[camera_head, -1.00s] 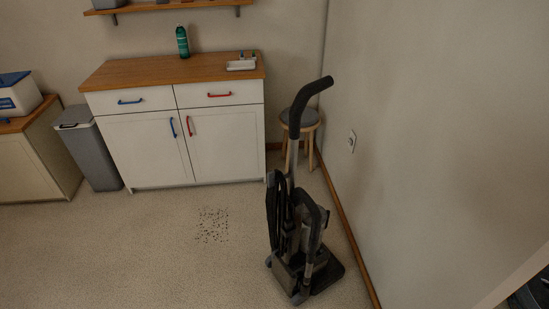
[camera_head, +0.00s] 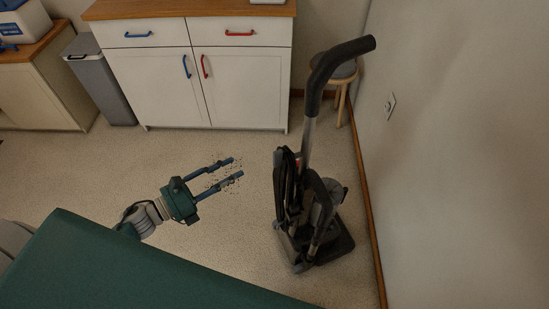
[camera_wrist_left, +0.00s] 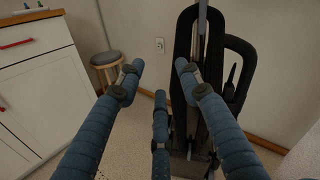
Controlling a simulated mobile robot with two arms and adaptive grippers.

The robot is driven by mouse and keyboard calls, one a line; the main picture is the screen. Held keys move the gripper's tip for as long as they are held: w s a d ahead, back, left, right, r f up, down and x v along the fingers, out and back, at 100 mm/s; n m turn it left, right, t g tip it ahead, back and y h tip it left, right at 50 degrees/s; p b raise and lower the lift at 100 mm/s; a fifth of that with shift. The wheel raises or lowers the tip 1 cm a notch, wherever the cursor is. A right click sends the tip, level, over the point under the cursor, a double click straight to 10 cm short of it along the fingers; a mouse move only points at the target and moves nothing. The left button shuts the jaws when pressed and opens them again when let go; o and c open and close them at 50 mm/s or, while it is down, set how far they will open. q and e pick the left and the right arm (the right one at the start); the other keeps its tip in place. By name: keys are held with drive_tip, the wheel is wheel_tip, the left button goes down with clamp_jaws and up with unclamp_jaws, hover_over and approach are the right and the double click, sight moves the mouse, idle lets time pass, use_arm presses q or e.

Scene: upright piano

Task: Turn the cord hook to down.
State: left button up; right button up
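An upright vacuum cleaner (camera_head: 312,205) stands on the floor, dark grey and black, with a curved black handle (camera_head: 340,62). Its black body (camera_wrist_left: 190,40) fills the middle right of the left wrist view. I cannot pick out the cord hook for certain; it is small or hidden behind the fingers and frame. My left gripper (camera_head: 236,167) is open and empty, its blue fingers pointing toward the vacuum from the left, with a gap between. In the left wrist view its fingers (camera_wrist_left: 159,66) are spread in front of the vacuum. My right gripper is not in view.
A white cabinet (camera_head: 200,80) with blue and red handles stands behind. A stool (camera_head: 338,72) is behind the vacuum, near the right wall (camera_head: 450,150). A grey bin (camera_head: 98,75) is at the left. Dark specks lie on the floor under the left gripper. The floor between is clear.

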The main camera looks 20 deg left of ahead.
sight(275, 157)
use_arm(q)
drive_tip(key=s+d+r+m+g+h, duration=0.2)
drive_tip(key=d+r+m+h, duration=0.15)
drive_tip(key=r+m, duration=0.35)
drive_tip(key=shift+m, duration=0.5)
drive_tip(key=shift+f+p+x, duration=0.2)
drive_tip(key=shift+p+x, duration=0.15)
drive_tip(key=shift+x, duration=1.5)
drive_tip(key=shift+f+p+x, duration=0.2)
drive_tip(key=shift+p+x, duration=0.1)
drive_tip(key=shift+x, duration=1.5)
drive_tip(key=shift+f+p+x, duration=0.2)
drive_tip(key=shift+p+x, duration=0.15)
drive_tip(key=shift+x, duration=1.5)
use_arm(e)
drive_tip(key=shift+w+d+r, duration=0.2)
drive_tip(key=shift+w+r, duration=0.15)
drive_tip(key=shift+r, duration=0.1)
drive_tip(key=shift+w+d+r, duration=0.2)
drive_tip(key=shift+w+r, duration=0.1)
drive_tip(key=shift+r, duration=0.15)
use_arm(q)
drive_tip(key=shift+s+d, duration=0.1)
